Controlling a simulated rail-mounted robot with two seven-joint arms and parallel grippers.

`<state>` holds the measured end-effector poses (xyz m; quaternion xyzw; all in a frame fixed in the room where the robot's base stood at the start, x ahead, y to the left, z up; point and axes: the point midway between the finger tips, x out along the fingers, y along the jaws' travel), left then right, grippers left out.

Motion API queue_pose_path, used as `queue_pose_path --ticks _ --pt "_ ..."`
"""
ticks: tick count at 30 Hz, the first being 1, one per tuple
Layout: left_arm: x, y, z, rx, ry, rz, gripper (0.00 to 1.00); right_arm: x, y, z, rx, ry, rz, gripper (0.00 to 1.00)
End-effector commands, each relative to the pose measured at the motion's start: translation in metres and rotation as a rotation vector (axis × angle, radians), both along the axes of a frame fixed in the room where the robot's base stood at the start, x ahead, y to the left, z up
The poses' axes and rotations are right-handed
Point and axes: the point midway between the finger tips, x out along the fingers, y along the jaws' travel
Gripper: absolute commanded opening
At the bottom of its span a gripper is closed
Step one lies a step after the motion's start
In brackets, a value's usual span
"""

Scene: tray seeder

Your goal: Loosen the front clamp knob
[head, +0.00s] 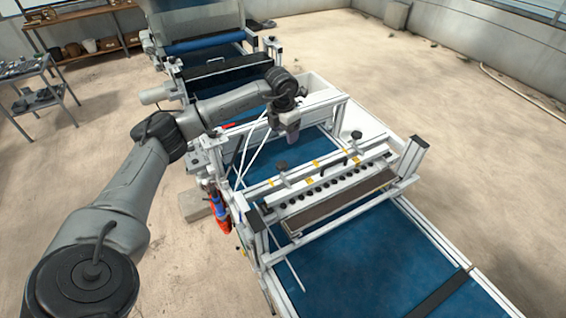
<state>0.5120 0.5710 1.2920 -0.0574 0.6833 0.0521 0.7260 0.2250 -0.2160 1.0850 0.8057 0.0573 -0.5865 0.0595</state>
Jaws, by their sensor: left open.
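The tray seeder (343,112) is a silver frame standing over a blue conveyor belt. Two black clamp knobs stand up from its cross rail: one at the left (282,165) and one at the right (356,135). I cannot tell from the picture which one is the front clamp knob. My left gripper (293,140) points down inside the frame, behind the rail and above the left knob in the picture, apart from both knobs. It is open, though its fingers are small and hard to make out. My right gripper is out of view.
A row of black nozzles (330,184) and a dark bar (340,207) run along the seeder's front. White tubes (250,150) and a red-and-blue part (220,210) are at its left side. The blue belt (370,260) in front is clear. A side cart (38,95) stands far left.

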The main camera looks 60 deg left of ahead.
Motion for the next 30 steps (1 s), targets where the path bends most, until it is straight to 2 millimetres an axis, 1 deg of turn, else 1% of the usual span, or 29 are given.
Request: queue_pose_path --ticks 3,5,8,11,21,27,30 --pt "-0.009 0.000 -0.001 0.004 0.055 0.012 0.69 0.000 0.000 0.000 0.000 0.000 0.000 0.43" --pt "-0.011 0.000 -0.004 0.004 0.068 0.019 0.69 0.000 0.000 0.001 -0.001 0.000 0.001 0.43" --pt "-0.011 0.000 -0.014 0.003 0.068 0.028 0.69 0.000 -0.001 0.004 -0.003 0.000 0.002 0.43" --pt "-0.011 0.000 -0.029 0.002 0.067 0.028 0.69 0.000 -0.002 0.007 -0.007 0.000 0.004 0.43" --pt "-0.010 0.000 -0.092 0.000 0.065 0.028 0.69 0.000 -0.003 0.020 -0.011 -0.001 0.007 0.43" --pt "-0.010 -0.001 -0.119 0.001 0.063 0.028 0.69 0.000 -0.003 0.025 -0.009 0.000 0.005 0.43" --pt "-0.010 0.000 -0.128 0.001 0.062 0.028 0.69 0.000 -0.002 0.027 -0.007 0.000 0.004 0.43"
